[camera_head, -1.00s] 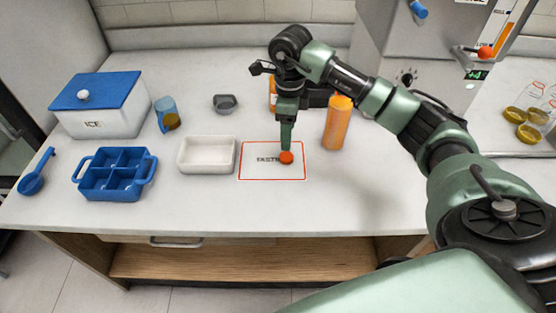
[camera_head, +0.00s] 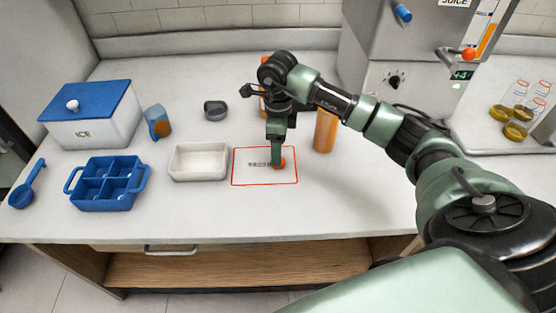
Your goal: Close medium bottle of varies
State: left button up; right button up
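An orange cap (camera_head: 282,163) lies on the white mat with a red outline (camera_head: 240,181). My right gripper (camera_head: 277,162) points straight down at the cap, and its finger covers part of it. I see the fingers edge-on, so I cannot tell whether they are open or shut on the cap. A tall orange bottle (camera_head: 325,131) stands upright behind and to the right of the mat, its top partly hidden by my arm. Another orange thing (camera_head: 263,106), perhaps a bottle, is mostly hidden behind my gripper. My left gripper is not in view.
A white tray (camera_head: 199,177) sits left of the mat. Farther left are a blue mould (camera_head: 103,197), a blue scoop (camera_head: 27,187), an ice box (camera_head: 85,130) and a blue jug (camera_head: 158,123). A grey juicer (camera_head: 410,50) stands at the back right. The counter's front is clear.

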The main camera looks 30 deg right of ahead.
jog(key=shift+a+f+p, duration=0.15)
jog(key=shift+f+p, duration=0.15)
jog(key=shift+f, duration=1.65)
grip_shut()
